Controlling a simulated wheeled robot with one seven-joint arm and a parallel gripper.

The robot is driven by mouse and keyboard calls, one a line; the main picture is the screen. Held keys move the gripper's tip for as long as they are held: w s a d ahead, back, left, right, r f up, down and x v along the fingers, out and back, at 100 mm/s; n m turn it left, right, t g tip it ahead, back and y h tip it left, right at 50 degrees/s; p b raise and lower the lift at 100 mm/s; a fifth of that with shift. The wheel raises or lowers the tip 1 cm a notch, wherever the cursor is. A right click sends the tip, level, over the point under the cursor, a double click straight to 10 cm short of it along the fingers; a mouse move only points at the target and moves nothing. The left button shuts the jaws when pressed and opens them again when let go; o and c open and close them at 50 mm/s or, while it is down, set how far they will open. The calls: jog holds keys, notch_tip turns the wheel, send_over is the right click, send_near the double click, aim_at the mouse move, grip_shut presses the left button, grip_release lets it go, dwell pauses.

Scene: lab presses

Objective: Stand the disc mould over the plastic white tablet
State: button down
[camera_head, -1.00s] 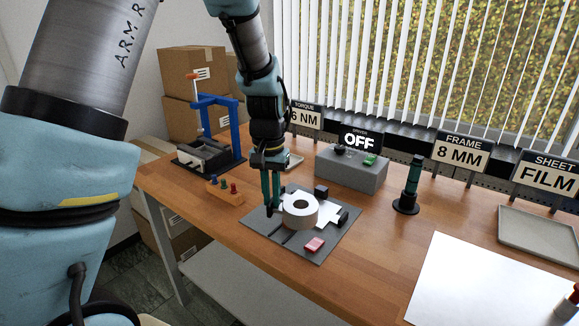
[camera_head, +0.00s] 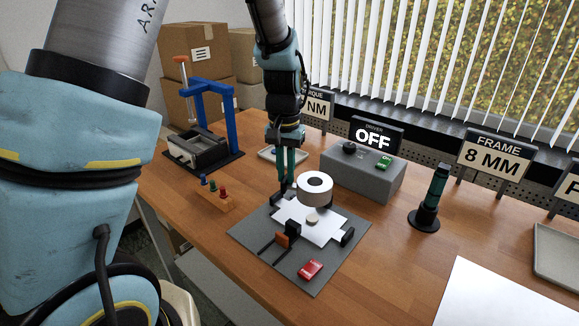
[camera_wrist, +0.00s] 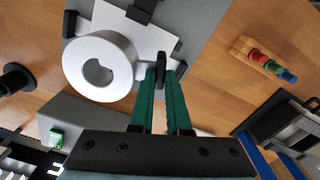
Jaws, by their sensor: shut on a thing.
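The disc mould, a thick white ring (camera_head: 315,187) with a round hole, hangs in the air above the back part of a white sheet. The wrist view shows the mould (camera_wrist: 100,67) beside my fingers (camera_wrist: 163,78). A small pale round tablet (camera_head: 312,219) lies on the white sheet (camera_head: 325,232), in front of and below the mould. The mould is not over it in the head view. The tablet is not visible in the wrist view.
The sheet lies on a grey plate (camera_head: 253,240) with black stops, an orange-and-black slide (camera_head: 286,236) and a red button (camera_head: 310,269). A peg rack (camera_head: 215,200) and a blue-framed press (camera_head: 229,118) are at left.

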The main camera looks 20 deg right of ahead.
aim_at(286, 191)
jog(key=shift+r, duration=0.1)
jog(key=shift+f+b, duration=1.85)
jog(key=shift+f, duration=1.15)
jog(key=shift+f+b, duration=0.3)
jog(key=shift+f, duration=0.6)
dwell(0.3)
jog(key=c, duration=0.8)
grip_release()
jog(key=shift+s, duration=0.1)
notch_tip(286, 191, up, 11)
jog(key=shift+a+f+b, duration=0.1)
jog(key=shift+b, duration=0.9)
jog(key=s+a+f+n+t, duration=0.1)
jog(key=a+f+n, duration=0.1)
jog(key=a, duration=1.2)
jog(key=s+a+f+n, duration=0.1)
jog(key=a+n, duration=0.4)
jog(key=a, duration=0.9)
jog(key=shift+s+f+t, duration=0.35)
jog(key=shift+f+t, duration=0.05)
jog(key=shift+f, duration=0.05)
